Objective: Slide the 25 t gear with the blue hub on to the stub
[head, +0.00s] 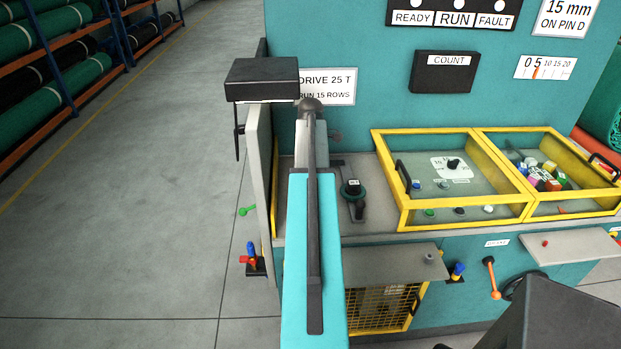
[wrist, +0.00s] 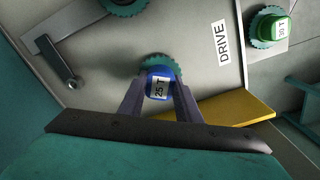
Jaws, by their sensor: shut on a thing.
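In the wrist view, my gripper (wrist: 158,88) is shut on the blue hub (wrist: 157,86) of the gear, marked 25 T. The gear's teal toothed rim (wrist: 160,62) shows just beyond the hub, in front of a pale plate. A white DRIVE label (wrist: 221,43) is on this plate to the right of the gear. I cannot see a stub behind the gear, nor tell whether the gear touches the plate. In the head view my own arm hides the gripper and this gear.
In the wrist view another teal gear (wrist: 122,5) is at the top, beside a grey lever (wrist: 58,58). A gear with a green 30 T hub (wrist: 271,28) is at upper right. A yellow edge (wrist: 228,108) lies right of my fingers. The head view shows yellow-framed covers (head: 450,135).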

